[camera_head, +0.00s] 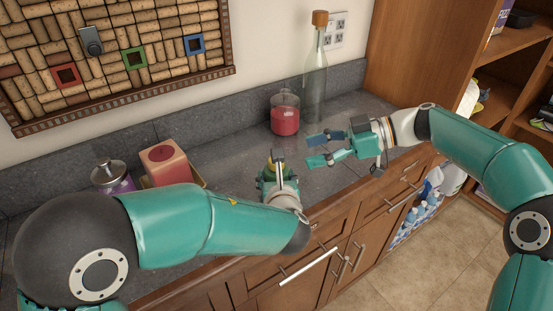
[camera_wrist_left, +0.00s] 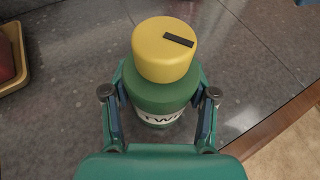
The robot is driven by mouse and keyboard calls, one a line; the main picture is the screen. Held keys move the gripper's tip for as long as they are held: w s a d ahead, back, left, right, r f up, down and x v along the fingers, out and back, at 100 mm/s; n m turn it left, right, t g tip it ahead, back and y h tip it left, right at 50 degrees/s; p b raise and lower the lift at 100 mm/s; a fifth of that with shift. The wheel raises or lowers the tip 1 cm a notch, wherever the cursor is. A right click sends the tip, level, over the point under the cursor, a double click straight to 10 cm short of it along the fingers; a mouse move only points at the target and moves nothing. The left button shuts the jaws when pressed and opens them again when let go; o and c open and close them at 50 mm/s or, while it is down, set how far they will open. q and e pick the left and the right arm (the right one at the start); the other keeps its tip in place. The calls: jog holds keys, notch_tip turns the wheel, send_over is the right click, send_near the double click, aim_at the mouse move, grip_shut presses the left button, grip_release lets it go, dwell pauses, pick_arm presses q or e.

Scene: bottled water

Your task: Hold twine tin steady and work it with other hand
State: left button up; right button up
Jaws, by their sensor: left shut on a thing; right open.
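The twine tin (camera_wrist_left: 160,97) is a green can with a white label and a yellow lid (camera_wrist_left: 165,48) that has a dark slot on top. It stands upright on the grey counter. My left gripper (camera_wrist_left: 160,105) is shut on its body, one finger on each side. In the head view my left gripper (camera_head: 277,172) hides most of the tin, and only a bit of yellow (camera_head: 269,161) shows. My right gripper (camera_head: 320,149) is open and empty, to the right of the tin and apart from it, fingers pointing left.
A glass with red contents (camera_head: 285,116) and a tall corked bottle (camera_head: 315,80) stand behind the grippers. A reddish box (camera_head: 165,160) in a tray and a metal-lidded jar (camera_head: 109,176) are at the left. The counter's front edge is close to the tin.

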jog(key=x, duration=0.9)
jog(key=shift+a+f, duration=0.15)
grip_shut()
jog(key=m+t, duration=0.3)
jog(key=shift+h, duration=0.4)
jog(key=shift+m+t+h, duration=0.5)
jog(key=shift+m+t, duration=0.4)
jog(key=shift+t, duration=0.2)
grip_release()
jog(key=v, duration=1.2)
